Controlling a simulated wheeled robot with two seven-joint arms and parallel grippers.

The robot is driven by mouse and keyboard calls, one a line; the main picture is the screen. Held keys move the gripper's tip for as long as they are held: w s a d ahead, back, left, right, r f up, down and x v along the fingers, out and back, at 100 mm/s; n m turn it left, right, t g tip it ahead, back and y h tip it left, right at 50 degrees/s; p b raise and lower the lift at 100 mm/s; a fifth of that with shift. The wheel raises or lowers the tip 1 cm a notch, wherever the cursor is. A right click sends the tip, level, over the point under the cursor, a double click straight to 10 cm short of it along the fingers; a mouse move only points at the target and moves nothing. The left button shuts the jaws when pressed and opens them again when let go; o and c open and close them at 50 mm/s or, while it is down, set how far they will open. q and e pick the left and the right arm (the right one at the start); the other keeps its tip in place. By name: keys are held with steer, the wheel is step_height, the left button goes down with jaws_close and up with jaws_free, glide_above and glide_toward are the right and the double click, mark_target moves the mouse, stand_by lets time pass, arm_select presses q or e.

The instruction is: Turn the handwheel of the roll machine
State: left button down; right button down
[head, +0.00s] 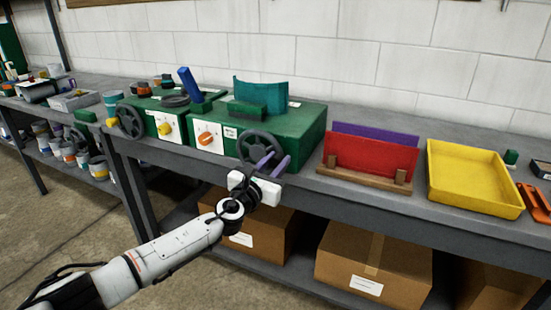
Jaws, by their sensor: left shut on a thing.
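The roll machine appears to be the right-hand green box (295,128) on the bench, with a curved teal sheet (262,91) on top and an orange knob (206,139) on its front. Its dark grey handwheel (247,140) is at the front right corner. My left gripper (272,160) reaches up from below with its purple fingers at the lower right of this wheel. It is shut on the handwheel; the exact spot gripped is partly hidden by the fingers. My right gripper is out of view.
A second green machine (158,112) with a blue lever, yellow knob and own handwheel (130,122) stands left. Right of the wheel are red and purple panels in a wooden rack (362,178) and a yellow tray (470,180). Cardboard boxes (375,268) fill the lower shelf.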

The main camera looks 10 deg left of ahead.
arm_select(q)
steer(key=shift+f+m, duration=0.5)
steer(key=shift+m, duration=0.1)
steer(key=shift+f, duration=0.1)
steer(key=c, duration=1.7)
jaws_free()
steer(key=shift+s+a, duration=0.1)
steer(key=shift+s, duration=0.15)
steer(key=p+v, duration=0.2)
steer(key=v, duration=0.7)
steer(key=shift+s+a+p, duration=0.1)
steer(key=shift+s+p, duration=0.3)
